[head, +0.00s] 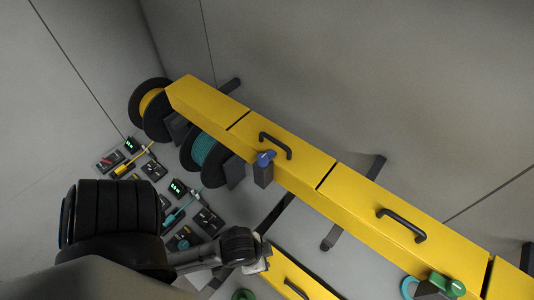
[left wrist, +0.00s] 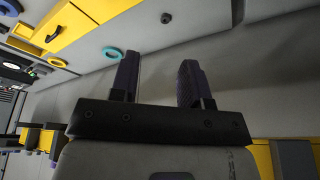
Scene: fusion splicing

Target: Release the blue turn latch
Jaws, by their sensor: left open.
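The blue turn latch (head: 265,158) sits on a dark block at the front edge of the long yellow duct (head: 300,150), beside a black handle. My left arm comes in from the lower left in the head view. Its gripper (head: 262,262) is below the latch and well apart from it, partly cut off by its own wrist. In the left wrist view the left gripper (left wrist: 158,65) has its two dark fingers apart with nothing between them. The blue latch cannot be made out in the left wrist view. My right gripper is in neither view.
A green latch (head: 447,285) and a teal ring (head: 408,288) are at the lower right. Black spools with yellow (head: 150,100) and teal (head: 203,150) windings hang at the duct's left end. Small devices (head: 153,170) stand at left. A lower yellow panel (head: 298,278) lies near the gripper.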

